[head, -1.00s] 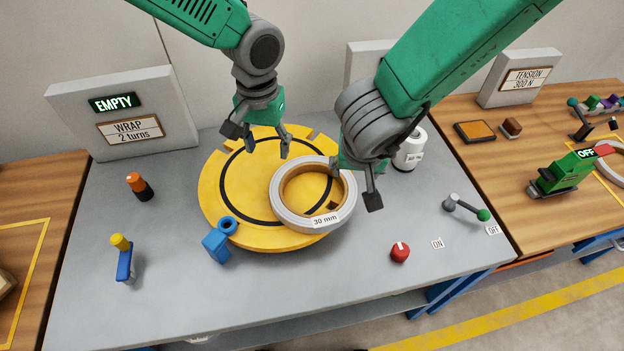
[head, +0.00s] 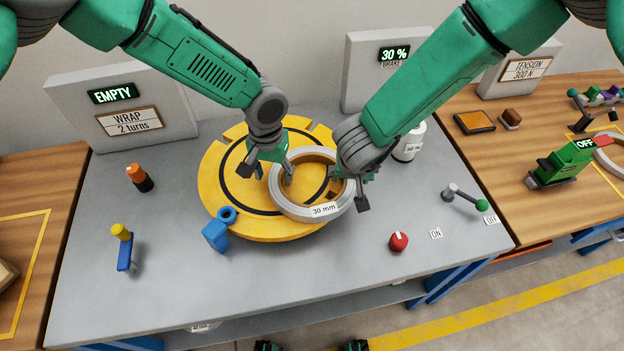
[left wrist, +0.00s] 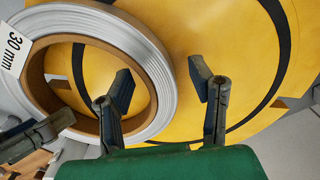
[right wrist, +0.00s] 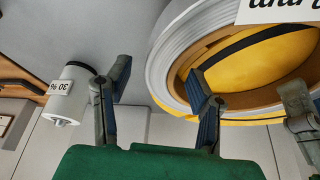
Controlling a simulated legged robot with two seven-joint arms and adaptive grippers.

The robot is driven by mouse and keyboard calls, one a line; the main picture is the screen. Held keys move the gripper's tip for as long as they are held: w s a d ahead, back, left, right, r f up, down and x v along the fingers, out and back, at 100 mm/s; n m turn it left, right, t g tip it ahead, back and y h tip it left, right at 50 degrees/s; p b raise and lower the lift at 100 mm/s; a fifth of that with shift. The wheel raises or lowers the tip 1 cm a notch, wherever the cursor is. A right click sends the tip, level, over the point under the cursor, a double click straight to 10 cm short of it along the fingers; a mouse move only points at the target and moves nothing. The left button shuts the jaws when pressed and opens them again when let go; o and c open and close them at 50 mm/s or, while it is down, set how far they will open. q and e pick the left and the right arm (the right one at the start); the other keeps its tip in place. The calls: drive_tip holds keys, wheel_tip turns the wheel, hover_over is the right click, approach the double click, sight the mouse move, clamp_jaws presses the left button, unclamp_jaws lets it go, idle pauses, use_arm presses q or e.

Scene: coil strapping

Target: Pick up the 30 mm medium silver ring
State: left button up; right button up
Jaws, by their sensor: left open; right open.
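The silver ring (head: 287,208), with a brown inner core and a "30 mm" label, lies on the right part of the yellow round plate (head: 215,185). It also shows in the left wrist view (left wrist: 150,62) and right wrist view (right wrist: 163,62). My left gripper (head: 267,174) is open at the ring's left side, one finger over the opening and one outside. My right gripper (head: 349,190) is open at the right side, its fingers likewise appearing on either side of the rim. Whether the fingers touch the ring is unclear. My right arm hides part of the ring's right side.
A blue clamp-like part (head: 217,234) stands at the plate's front edge. A white cylinder (head: 408,145) stands behind my right gripper. A red knob (head: 398,242) and a green-tipped lever (head: 465,197) are at the right. The grey table's front strip is mostly clear.

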use_arm(q)
drive_tip(key=shift+d+f, duration=0.1)
drive_tip(key=shift+f, duration=0.75)
use_arm(e)
drive_tip(key=shift+x, duration=0.85)
use_arm(q)
clamp_jaws()
use_arm(e)
clamp_jaws()
use_arm(q)
drive_tip(key=shift+r, duration=0.15)
use_arm(e)
drive_tip(key=shift+r, duration=0.15)
